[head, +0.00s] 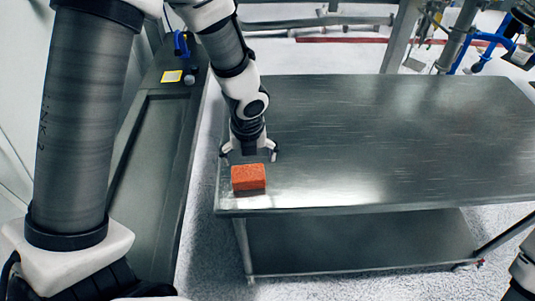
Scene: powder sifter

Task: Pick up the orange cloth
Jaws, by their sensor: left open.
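The orange cloth (248,178) looks like a small, thick orange block with a darker lower side. It lies near the front left corner of the metal table (390,140). My left gripper (249,153) points down just behind the cloth, with its fingers spread wide and nothing seen between them. It appears close above the tabletop; whether it touches the cloth cannot be told. My right gripper does not show.
The rest of the tabletop is bare. A lower shelf (340,245) lies under it. A dark counter (160,150) with a yellow label runs along the left. Pipes and blue fittings (482,58) stand behind at the right.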

